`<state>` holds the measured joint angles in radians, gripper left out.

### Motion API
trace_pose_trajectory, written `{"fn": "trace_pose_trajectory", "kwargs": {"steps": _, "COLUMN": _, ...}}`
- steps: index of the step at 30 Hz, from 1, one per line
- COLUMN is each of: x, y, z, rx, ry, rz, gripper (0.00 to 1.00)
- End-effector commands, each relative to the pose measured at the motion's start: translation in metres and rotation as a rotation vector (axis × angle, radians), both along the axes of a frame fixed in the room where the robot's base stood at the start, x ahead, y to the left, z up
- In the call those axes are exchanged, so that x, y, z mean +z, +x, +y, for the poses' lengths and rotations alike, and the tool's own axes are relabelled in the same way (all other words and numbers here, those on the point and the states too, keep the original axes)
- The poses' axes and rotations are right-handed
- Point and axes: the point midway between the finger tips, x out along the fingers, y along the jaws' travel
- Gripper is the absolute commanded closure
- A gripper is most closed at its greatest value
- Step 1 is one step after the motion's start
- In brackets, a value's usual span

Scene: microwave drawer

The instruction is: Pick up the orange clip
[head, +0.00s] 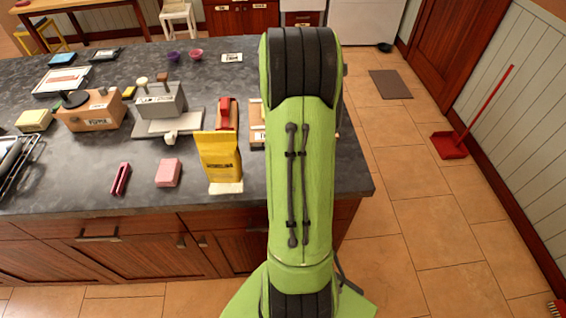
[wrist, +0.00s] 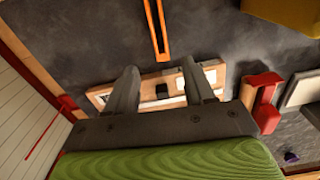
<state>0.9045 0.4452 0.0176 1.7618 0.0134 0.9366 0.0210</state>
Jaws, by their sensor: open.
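The orange clip (wrist: 157,28) shows in the wrist view at the top middle, a long narrow two-armed piece on the dark counter, cut off by the top edge. My gripper (wrist: 159,67) is open, with its two grey fingers apart and nothing seen held between them. The clip's near end lies close to the gap between the fingertips in the picture; I cannot tell the height between them. In the head view my green arm hides the gripper, and I do not see the orange clip there.
A wooden board with white panels (wrist: 150,95) lies behind the fingers. A red object (wrist: 262,100) and a yellow bag (head: 219,158) are nearby. A crimson clip (head: 120,179) and a pink block (head: 168,173) lie left on the counter (head: 75,170). Floor to the right is mostly free.

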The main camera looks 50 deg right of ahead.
Motion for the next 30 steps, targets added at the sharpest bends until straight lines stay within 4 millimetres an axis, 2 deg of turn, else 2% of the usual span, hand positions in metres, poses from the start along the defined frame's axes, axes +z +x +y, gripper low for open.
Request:
{"fn": "trace_pose_trajectory", "kwargs": {"steps": 1, "x": -0.012, "y": 0.000, "z": 0.000, "rx": 0.000, "ry": 0.002, "rz": 0.001, "gripper": 0.47}}
{"fn": "trace_pose_trajectory", "kwargs": {"steps": 5, "x": -0.025, "y": 0.000, "z": 0.000, "rx": 0.000, "ry": 0.001, "rz": -0.001, "gripper": 0.47}}
{"fn": "trace_pose_trajectory", "kwargs": {"steps": 12, "x": -0.068, "y": 0.000, "z": 0.003, "rx": 0.000, "ry": 0.002, "rz": 0.001, "gripper": 0.47}}
{"fn": "trace_pose_trajectory", "kwargs": {"steps": 15, "x": -0.075, "y": 0.001, "z": 0.003, "rx": 0.000, "ry": -0.001, "rz": -0.001, "gripper": 0.47}}
{"fn": "trace_pose_trajectory", "kwargs": {"steps": 21, "x": -0.074, "y": 0.001, "z": 0.003, "rx": 0.001, "ry": -0.002, "rz": -0.001, "gripper": 0.48}}
{"fn": "trace_pose_trajectory", "kwargs": {"steps": 30, "x": -0.074, "y": 0.001, "z": 0.003, "rx": 0.001, "ry": -0.002, "rz": -0.001, "gripper": 0.94}}
